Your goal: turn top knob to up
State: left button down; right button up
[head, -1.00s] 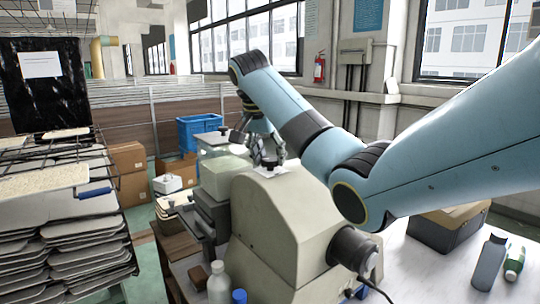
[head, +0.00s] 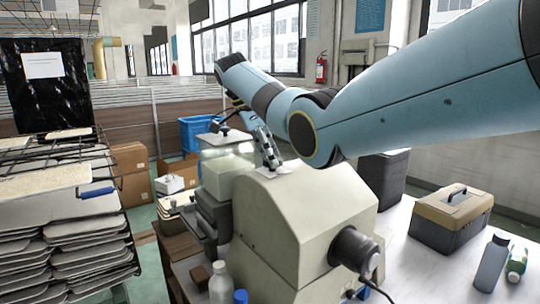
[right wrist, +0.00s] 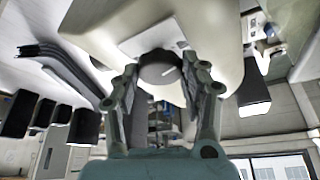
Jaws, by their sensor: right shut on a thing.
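The top knob (right wrist: 158,72) is dark and round with a short white line on its face. It sits on a white plate (right wrist: 125,48) on the beige machine (head: 300,220). My right gripper (right wrist: 160,75) has a finger on each side of the knob and is shut on it. In the head view my right gripper (head: 270,160) reaches down to the machine's top, and the knob is largely hidden there by the fingers. The white line slants in the wrist view. My left gripper is not in view.
A dark cylinder (head: 355,252) juts from the machine's front right. A toolbox (head: 450,220), a grey bottle (head: 491,264) and a green bottle (head: 516,263) stand on the white table at right. A rack of trays (head: 60,230) stands at left.

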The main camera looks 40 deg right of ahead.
jog(key=shift+w+d+m+g+y+b, duration=0.1)
jog(key=shift+m+g+y+b, duration=0.3)
jog(key=shift+m, duration=1.1)
jog(key=o, duration=1.2)
jog(key=v, duration=0.7)
jog(key=shift+w+r, duration=0.1)
jog(key=shift+r, duration=0.05)
